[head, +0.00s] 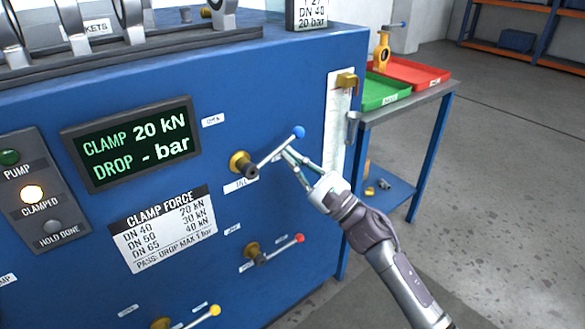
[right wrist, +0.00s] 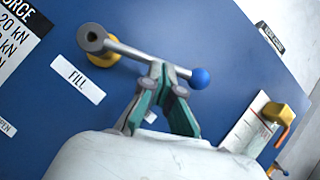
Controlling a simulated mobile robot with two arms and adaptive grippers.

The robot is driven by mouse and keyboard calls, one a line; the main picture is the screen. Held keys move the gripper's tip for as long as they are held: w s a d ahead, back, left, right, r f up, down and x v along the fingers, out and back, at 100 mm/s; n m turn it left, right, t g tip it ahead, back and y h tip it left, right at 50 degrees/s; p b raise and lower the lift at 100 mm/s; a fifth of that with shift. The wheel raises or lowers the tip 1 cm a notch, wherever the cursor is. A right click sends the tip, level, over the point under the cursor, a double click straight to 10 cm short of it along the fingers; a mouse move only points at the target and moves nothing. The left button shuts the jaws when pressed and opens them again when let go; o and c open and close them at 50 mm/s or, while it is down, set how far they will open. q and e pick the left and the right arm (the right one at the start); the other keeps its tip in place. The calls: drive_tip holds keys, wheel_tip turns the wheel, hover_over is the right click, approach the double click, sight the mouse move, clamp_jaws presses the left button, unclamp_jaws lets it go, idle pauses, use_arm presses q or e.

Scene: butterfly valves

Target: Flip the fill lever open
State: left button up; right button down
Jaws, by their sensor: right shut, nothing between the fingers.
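The fill lever (head: 275,152) is a metal rod with a blue ball end on a brass valve, on the front of the blue cabinet. In the head view it slants up to the right from its pivot. In the right wrist view the lever (right wrist: 140,55) runs from its hub to the blue ball, above the FILL label (right wrist: 78,80). My right gripper (head: 287,153) is shut and empty, its fingertips at the rod near the ball; it also shows in the right wrist view (right wrist: 160,72). I cannot tell whether they touch. My left gripper is not in view.
Below are a red-tipped lever (head: 280,249) and a yellow-tipped lever (head: 195,316). A display (head: 132,143) and a button panel (head: 32,193) are to the left. A side table with a green tray (head: 384,101) and a red tray (head: 420,72) stands right of the cabinet.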

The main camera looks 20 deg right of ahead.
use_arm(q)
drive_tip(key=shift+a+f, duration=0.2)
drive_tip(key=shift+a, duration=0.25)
use_arm(e)
drive_tip(key=s+a+r+n+g, duration=0.1)
drive_tip(key=a+r+n+g, duration=0.4)
drive_tip(key=n, duration=1)
drive_tip(key=r+g, duration=0.1)
drive_tip(key=g, duration=0.2)
drive_tip(key=shift+s+a+r+g, duration=0.15)
drive_tip(key=shift+s+r+g, duration=0.15)
drive_tip(key=shift+s+r, duration=0.1)
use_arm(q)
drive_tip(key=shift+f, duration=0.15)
